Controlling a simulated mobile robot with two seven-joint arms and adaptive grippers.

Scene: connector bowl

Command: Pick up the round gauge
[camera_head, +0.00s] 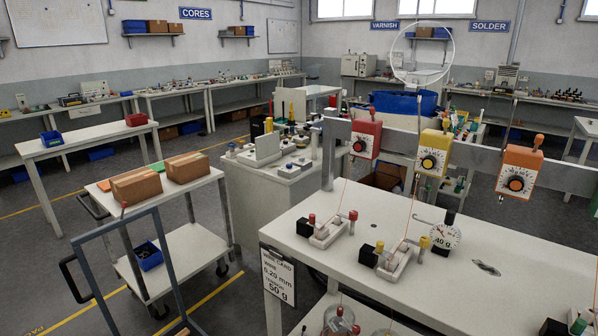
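The round gauge (445,236) has a white dial face marked "40 g" and a dark stem with a knob on top. It stands on the white workbench (490,282), to the right of a small clamp fixture with a yellow knob (395,262). A thin hooked rod shows at its upper left. Neither of my grippers is in view.
A rail above the bench carries a red box (366,139), a yellow box (433,152) and an orange box (519,172), each with a dial; thin wires hang nearby. Another clamp fixture (327,233) stands left. A wire card (278,279) hangs at the bench corner. A cart (185,252) stands left.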

